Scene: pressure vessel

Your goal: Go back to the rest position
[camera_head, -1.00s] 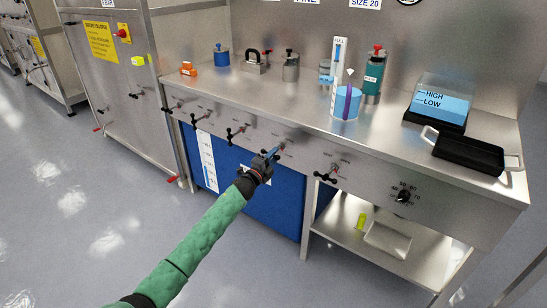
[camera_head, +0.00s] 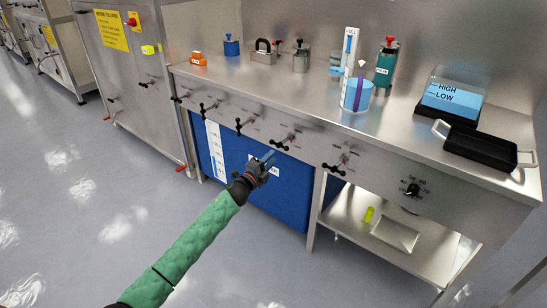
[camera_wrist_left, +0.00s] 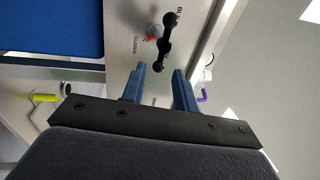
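My left gripper (camera_head: 265,161) is in front of the bench's front panel, below a black valve handle (camera_head: 285,141) and apart from it. In the left wrist view its two blue fingers (camera_wrist_left: 160,72) stand apart with nothing held between them. A black handle with a red part (camera_wrist_left: 166,42) shows beyond the fingertips there. My left arm, in a green sleeve, reaches forward from the lower left of the head view. My right gripper is not in view.
The steel bench (camera_head: 300,85) carries a clear beaker (camera_head: 356,97), a green cylinder (camera_head: 385,66), a blue-liquid tank (camera_head: 451,97) and a black tray (camera_head: 480,146). More valve handles line its front. A lower shelf (camera_head: 412,250) is at the right. The floor (camera_head: 75,190) at the left is clear.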

